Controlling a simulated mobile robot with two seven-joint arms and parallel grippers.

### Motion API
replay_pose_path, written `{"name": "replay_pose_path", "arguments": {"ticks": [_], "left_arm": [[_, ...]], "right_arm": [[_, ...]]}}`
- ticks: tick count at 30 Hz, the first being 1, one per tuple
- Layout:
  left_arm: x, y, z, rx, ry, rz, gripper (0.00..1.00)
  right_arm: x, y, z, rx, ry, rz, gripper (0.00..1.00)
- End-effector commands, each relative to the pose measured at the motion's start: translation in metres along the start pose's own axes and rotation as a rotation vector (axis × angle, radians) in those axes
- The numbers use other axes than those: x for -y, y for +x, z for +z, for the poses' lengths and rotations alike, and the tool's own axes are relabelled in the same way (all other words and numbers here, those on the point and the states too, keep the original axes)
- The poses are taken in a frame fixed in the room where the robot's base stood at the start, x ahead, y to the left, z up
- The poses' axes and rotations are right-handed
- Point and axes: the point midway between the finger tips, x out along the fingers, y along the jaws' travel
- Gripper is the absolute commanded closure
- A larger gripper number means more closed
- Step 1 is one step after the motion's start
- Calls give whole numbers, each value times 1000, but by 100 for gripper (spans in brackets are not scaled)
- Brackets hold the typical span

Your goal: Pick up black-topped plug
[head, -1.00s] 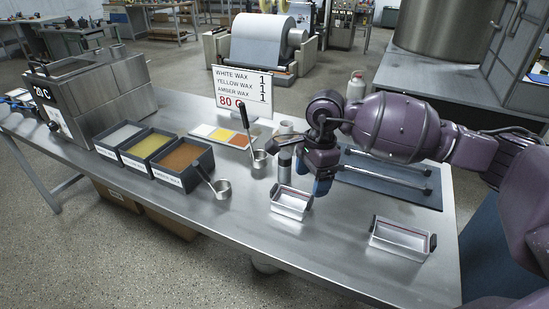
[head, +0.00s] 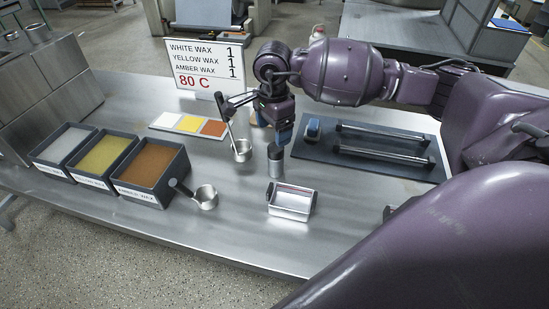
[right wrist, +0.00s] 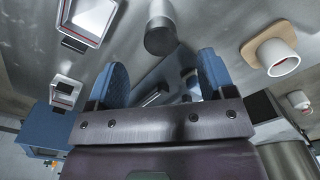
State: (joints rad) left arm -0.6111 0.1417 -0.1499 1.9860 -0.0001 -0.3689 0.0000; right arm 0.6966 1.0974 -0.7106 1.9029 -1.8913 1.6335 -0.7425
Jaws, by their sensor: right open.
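The black-topped plug (head: 276,161), a short grey cylinder with a dark top, stands upright on the metal table in the head view. In the right wrist view the plug (right wrist: 160,24) shows at the top centre, its dark end toward my gripper. My right gripper (head: 285,134) has blue fingertips and hangs just above and behind the plug in the head view. In the right wrist view the right gripper (right wrist: 162,75) is open with its fingers wide apart, and the plug lies beyond the fingertips. My left gripper is not in view.
A metal tray (head: 291,214) sits in front of the plug. A ladle with an upright handle (head: 242,153) and another ladle (head: 206,198) stand to the left. A dark mat (head: 365,165) with rods lies right. Wax bins (head: 150,190) and a sign (head: 210,97) are farther left.

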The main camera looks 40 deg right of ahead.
Motion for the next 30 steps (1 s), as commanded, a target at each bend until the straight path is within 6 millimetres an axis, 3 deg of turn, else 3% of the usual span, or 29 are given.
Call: {"name": "replay_pose_path", "arguments": {"ticks": [3, 11, 21, 29, 30], "left_arm": [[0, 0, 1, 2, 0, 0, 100], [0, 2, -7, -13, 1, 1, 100], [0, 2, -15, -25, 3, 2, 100], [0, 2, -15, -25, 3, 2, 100], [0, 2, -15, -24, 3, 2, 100]], "right_arm": [[0, 18, 0, 2, 2, 3, 24], [-1, 34, -2, 1, 1, 1, 24], [-3, 75, -7, 3, 1, 2, 24], [-2, 78, -7, 1, 0, 0, 24], [-2, 78, -7, 1, 0, 0, 30]]}}
